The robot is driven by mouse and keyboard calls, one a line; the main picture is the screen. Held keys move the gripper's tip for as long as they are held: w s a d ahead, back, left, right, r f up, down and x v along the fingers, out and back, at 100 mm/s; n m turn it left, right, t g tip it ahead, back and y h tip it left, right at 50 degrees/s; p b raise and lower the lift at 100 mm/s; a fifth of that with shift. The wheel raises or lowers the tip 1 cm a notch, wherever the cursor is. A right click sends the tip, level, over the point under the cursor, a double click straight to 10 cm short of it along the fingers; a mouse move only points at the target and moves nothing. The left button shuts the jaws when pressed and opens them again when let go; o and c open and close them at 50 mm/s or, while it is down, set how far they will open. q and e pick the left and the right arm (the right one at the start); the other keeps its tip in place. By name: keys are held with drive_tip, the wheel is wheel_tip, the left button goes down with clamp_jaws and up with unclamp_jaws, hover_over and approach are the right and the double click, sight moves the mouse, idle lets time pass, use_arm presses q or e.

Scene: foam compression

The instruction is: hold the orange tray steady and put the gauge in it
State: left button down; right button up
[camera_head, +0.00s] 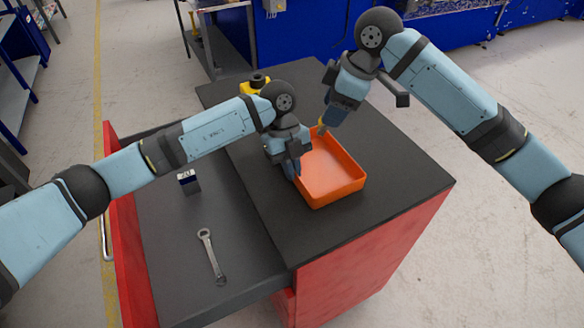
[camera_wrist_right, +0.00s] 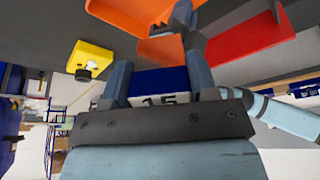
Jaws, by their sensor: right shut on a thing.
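The orange tray (camera_head: 335,190) stands on the black top of the red cabinet and looks empty; part of it shows in the right wrist view (camera_wrist_right: 120,14). My left gripper (camera_head: 292,165) is down at the tray's left wall, its fingers against or around it; I cannot tell whether they are closed. My right gripper (camera_head: 329,116) is at the tray's far side, above the rim. In the right wrist view its fingers are shut on a blue block with a white strip reading 15, apparently the gauge (camera_wrist_right: 160,84). The gauge is mostly hidden in the head view.
A yellow block with a black knob (camera_head: 255,84) stands behind my left arm. On the lower dark surface at left are a small dark block with a white marked face (camera_head: 188,182) and a wrench (camera_head: 211,255). The cabinet top (camera_head: 400,180) right of the tray is clear.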

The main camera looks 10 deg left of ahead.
drive_tip(key=shift+f, duration=4.35)
drive_tip(key=o, duration=1.2)
drive_tip(key=v, duration=1.2)
use_arm(q)
drive_tip(key=c, duration=1.2)
unclamp_jaws()
drive_tip(key=shift+c, duration=0.2)
